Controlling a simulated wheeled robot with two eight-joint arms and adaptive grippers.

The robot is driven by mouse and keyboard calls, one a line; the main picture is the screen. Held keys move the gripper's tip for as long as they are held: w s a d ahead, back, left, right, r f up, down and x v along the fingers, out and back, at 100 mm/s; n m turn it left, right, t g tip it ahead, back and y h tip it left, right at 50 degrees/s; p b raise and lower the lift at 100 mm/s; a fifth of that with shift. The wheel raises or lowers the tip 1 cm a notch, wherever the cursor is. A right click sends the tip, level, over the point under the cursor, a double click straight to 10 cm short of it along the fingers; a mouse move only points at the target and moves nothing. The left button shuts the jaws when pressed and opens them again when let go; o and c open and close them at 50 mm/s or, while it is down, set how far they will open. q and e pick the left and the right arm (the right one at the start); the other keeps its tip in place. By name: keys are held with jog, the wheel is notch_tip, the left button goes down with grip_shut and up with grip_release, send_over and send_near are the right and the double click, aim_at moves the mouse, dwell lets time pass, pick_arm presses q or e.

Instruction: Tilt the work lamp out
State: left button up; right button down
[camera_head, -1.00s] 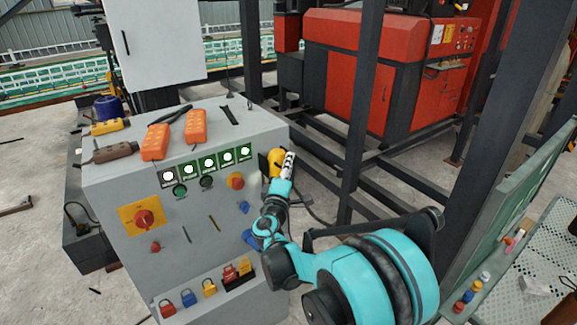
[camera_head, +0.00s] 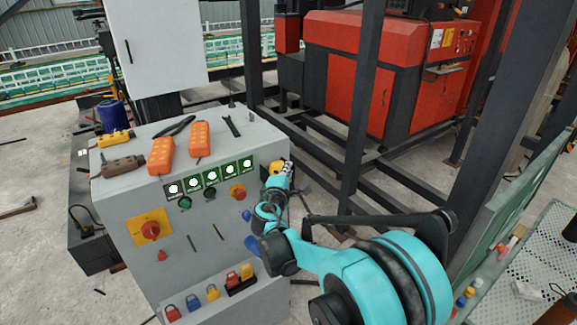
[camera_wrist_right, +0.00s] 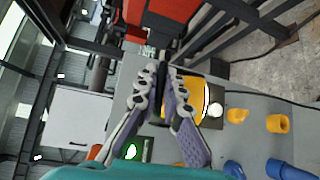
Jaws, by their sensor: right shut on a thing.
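The yellow work lamp (camera_head: 276,167) is at the right edge of the grey control cabinet (camera_head: 222,274), beside the row of lit indicators. My right gripper (camera_head: 287,169) is at the lamp, its fingers partly covering it. In the right wrist view the fingers of this gripper (camera_wrist_right: 157,72) are close together, in front of the yellow lamp body (camera_wrist_right: 196,92) with its pale rim. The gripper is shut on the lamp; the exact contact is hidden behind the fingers. My left gripper is not in view.
Dark steel posts (camera_head: 362,110) stand behind. A perforated table (camera_head: 535,255) is at the right.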

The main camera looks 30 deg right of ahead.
jog(key=w+r+n+g+y+p, duration=0.1)
jog(key=r+n+g+p, duration=0.1)
jog(key=p, duration=0.2)
jog(key=shift+w, duration=0.2)
jog(key=shift+w+a+r+n+g+p, duration=0.15)
jog(key=shift+w+n+g+p, duration=0.3)
jog(key=shift+g+p, duration=0.25)
jog(key=shift+w+d+r+n+g+p, duration=0.1)
jog(key=shift+w+n+g+p, duration=0.2)
jog(key=shift+n+g+p, duration=0.3)
jog(key=shift+y, duration=0.3)
jog(key=c, duration=1.6)
grip_release()
jog(key=shift+c, duration=0.2)
jog(key=shift+a, duration=0.1)
jog(key=v, duration=1.2)
jog(key=shift+w, duration=0.1)
